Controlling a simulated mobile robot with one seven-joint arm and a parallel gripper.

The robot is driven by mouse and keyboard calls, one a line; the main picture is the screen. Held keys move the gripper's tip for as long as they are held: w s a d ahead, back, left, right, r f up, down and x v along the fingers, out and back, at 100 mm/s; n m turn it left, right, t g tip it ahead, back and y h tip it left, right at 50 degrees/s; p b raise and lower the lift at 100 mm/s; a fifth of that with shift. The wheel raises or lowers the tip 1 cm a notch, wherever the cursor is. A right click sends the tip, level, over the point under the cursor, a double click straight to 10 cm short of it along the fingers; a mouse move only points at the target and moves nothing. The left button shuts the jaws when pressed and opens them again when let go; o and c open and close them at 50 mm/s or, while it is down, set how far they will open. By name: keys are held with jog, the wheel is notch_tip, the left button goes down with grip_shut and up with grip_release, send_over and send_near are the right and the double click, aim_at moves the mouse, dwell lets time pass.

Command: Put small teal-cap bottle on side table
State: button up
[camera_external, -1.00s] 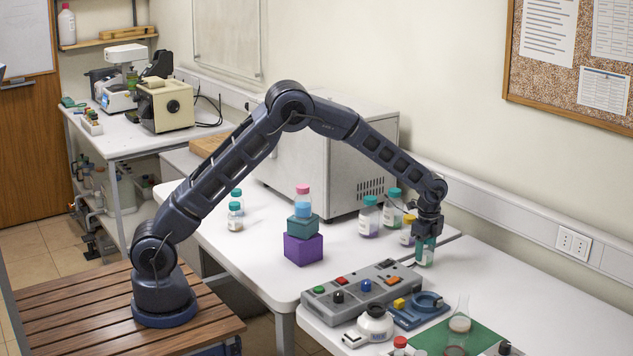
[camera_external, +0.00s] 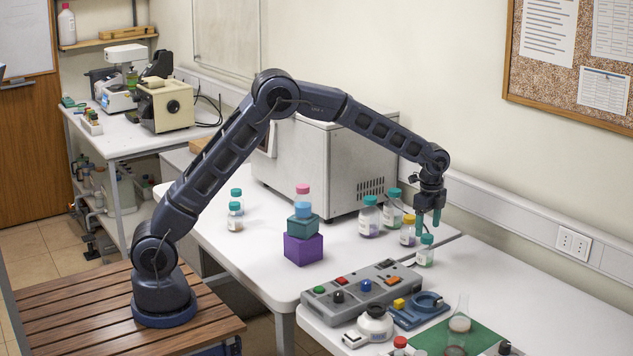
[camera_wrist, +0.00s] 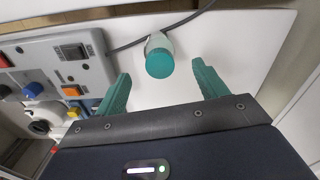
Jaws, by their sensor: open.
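The small teal-cap bottle (camera_external: 425,251) stands upright on the white table on the right, behind the grey control box. My gripper (camera_external: 428,220) is open and empty just above it, with its fingers pointing down. In the wrist view the bottle's teal cap (camera_wrist: 159,63) shows ahead of and between the two spread teal fingers (camera_wrist: 163,85), touching neither.
A yellow-cap bottle (camera_external: 408,232) stands close to the left of the small bottle. The grey control box (camera_external: 362,290) lies in front, beside a blue holder (camera_external: 420,308) and a flask (camera_external: 460,322). The right table's far right is clear (camera_external: 530,285).

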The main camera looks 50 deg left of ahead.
notch_tip(320, 180, up, 4)
jog(key=shift+f, duration=0.25)
jog(key=s+a+r+n+t, duration=0.2)
jog(key=s+a+r+n, duration=0.6)
jog(key=s+a+r, duration=1.15)
jog(key=s+a+f+n+t, duration=0.1)
jog(key=s+a, duration=0.3)
jog(key=s, duration=0.6)
jog(key=s+a+f+n, duration=0.2)
jog(key=s+a+n, duration=0.2)
jog(key=s, duration=0.6)
jog(key=s+a+f+n+t, duration=0.1)
jog(key=s+a+f+n, duration=0.1)
jog(key=s, duration=0.8)
jog(key=shift+s+a+n+t, duration=0.3)
jog(key=shift+a+n, duration=0.3)
jog(key=shift+a, duration=0.35)
